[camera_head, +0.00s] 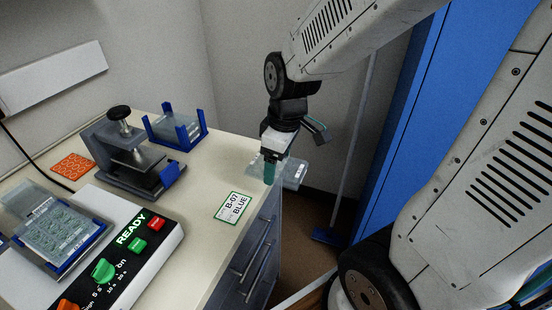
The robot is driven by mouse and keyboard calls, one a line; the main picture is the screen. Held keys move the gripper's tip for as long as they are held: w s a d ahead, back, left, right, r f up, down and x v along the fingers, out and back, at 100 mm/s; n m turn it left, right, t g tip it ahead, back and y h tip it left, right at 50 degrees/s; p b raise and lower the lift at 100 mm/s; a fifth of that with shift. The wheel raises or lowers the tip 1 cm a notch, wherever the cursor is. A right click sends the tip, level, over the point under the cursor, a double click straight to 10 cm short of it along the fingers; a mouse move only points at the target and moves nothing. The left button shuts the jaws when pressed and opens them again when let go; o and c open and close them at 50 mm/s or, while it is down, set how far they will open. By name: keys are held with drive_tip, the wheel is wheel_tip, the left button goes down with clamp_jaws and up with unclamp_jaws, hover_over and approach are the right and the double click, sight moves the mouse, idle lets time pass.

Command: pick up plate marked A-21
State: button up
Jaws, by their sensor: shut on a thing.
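My gripper (269,171) is at the bench's right edge, pointing down, with teal fingertips. It is shut on a clear, bluish plate (290,174), which sticks out to the right beyond the bench edge. A small pale label shows on the plate's right end, but I cannot read its marking. Part of the plate is hidden behind the fingers. Another clear plate (52,228) with round wells lies in a blue-cornered holder at the left. A further clear plate (172,129) is in a blue holder at the back. I cannot read A-21 on any plate.
A card reading B-07 BLUE (234,207) lies on the bench (203,178). A grey press (128,150), an orange patterned mat (73,166) and a control box reading READY (140,255) stand to the left. A blue cabinet (400,120) and a broom (329,236) are at the right.

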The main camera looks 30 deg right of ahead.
drive_tip(key=shift+r, duration=0.15)
drive_tip(key=shift+r, duration=1.35)
